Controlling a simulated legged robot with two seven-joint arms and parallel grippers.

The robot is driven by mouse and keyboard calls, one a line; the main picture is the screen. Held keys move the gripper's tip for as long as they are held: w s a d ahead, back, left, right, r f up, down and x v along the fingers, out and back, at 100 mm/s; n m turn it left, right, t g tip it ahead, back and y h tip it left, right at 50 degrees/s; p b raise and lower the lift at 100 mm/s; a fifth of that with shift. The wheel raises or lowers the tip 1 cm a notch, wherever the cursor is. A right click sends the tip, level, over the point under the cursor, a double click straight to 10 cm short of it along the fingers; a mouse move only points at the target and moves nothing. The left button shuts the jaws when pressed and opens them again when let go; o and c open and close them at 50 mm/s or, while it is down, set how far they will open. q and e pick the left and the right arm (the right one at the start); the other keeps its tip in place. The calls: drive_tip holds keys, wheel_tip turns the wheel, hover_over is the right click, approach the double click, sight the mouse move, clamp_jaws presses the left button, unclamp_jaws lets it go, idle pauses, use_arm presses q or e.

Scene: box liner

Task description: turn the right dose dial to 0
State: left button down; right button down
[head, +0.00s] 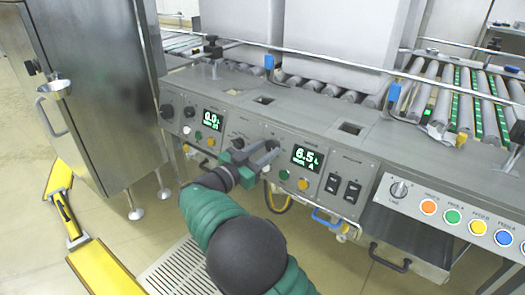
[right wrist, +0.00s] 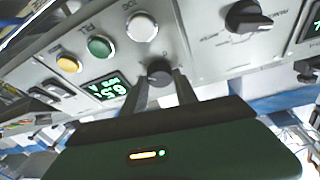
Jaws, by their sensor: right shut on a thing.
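The right dose dial (right wrist: 159,72) is a small dark knob on the grey control panel. In the right wrist view it sits between the fingertips of my right gripper (right wrist: 162,82), which is shut on it. In the head view my right gripper (head: 270,150) reaches the panel front and hides most of the dial. The right display (head: 306,158) beside it reads about 6.5 in green; it also shows tilted in the right wrist view (right wrist: 106,87). My left gripper is not in view.
A left display (head: 212,118) reads about 0.0. Several push buttons and black rocker switches (head: 342,189) surround the dial. Another black knob (right wrist: 248,17) is close by. A roller conveyor (head: 465,100) lies behind the panel, and a steel cabinet (head: 95,85) stands at left.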

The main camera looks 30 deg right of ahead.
drive_tip(key=m+g+y+p, duration=0.1)
drive_tip(key=m+y+p, duration=0.1)
drive_tip(key=m+p, duration=0.7)
drive_tip(key=r+m+y+p, duration=0.1)
drive_tip(key=m+y+p, duration=0.2)
drive_tip(key=m+p, duration=0.6)
drive_tip(key=m+g+y+p, duration=0.1)
drive_tip(key=m+p, duration=0.9)
drive_tip(key=p, duration=1.6)
drive_tip(key=shift+w+d+r+g+y+p, duration=0.25)
drive_tip(key=shift+r+g+y+p, duration=0.1)
drive_tip(key=shift+y, duration=0.55)
drive_tip(key=shift+w+a+f+n+g+h+b, duration=0.1)
drive_tip(key=shift+f+n+g+h+b, duration=0.15)
drive_tip(key=shift+n+g+b, duration=0.4)
drive_tip(key=shift+w+a+n+g+h+b, duration=0.15)
drive_tip(key=shift+n+h+b, duration=0.45)
drive_tip(key=shift+n+b, duration=0.7)
drive_tip(key=shift+n+g+h+b, duration=0.2)
drive_tip(key=shift+n+h+b, duration=0.35)
drive_tip(key=shift+n+b, duration=0.75)
drive_tip(key=shift+w+a+n+g+h+b, duration=0.15)
drive_tip(key=shift+n+h+b, duration=0.6)
drive_tip(key=shift+n, duration=1)
